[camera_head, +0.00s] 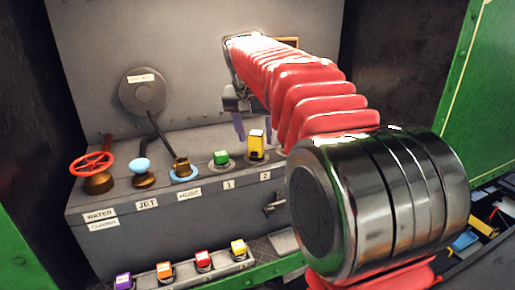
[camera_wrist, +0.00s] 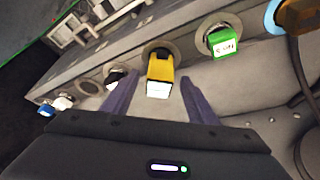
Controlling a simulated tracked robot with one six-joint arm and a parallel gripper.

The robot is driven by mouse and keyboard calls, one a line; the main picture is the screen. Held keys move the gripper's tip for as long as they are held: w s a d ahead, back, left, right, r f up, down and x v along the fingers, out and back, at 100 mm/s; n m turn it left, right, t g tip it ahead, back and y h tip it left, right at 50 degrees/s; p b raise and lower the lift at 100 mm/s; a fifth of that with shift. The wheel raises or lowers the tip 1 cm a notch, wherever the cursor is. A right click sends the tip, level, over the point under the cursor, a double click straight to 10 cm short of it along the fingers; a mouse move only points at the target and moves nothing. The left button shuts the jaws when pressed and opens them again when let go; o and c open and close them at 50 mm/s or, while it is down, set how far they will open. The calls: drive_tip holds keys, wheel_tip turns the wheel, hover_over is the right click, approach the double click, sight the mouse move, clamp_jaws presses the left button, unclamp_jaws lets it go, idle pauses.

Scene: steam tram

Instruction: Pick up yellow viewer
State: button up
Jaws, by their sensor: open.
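The yellow viewer (camera_head: 257,145) is a small yellow block with a pale top. It stands in a round socket on the grey console, above the label 2. In the wrist view the yellow viewer (camera_wrist: 160,72) shows between and just beyond my two fingers. My gripper (camera_head: 251,130) is open and empty, its purple fingers pointing down close to the viewer in the head view. The gripper also shows in the wrist view (camera_wrist: 152,84), one finger on each side of the viewer's line. I cannot tell whether either finger touches it.
A green block (camera_head: 221,157) stands in the socket beside the viewer, above label 1. Levers and a red valve wheel (camera_head: 92,164) rise from the console at left. Several coloured blocks, one yellow (camera_head: 238,249), line a lower front shelf. My red arm hides the console's right side.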

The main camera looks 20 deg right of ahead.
drive_tip(key=shift+x, duration=1.55)
clamp_jaws()
drive_tip(key=shift+r, duration=0.1)
drive_tip(key=shift+r, duration=4.95)
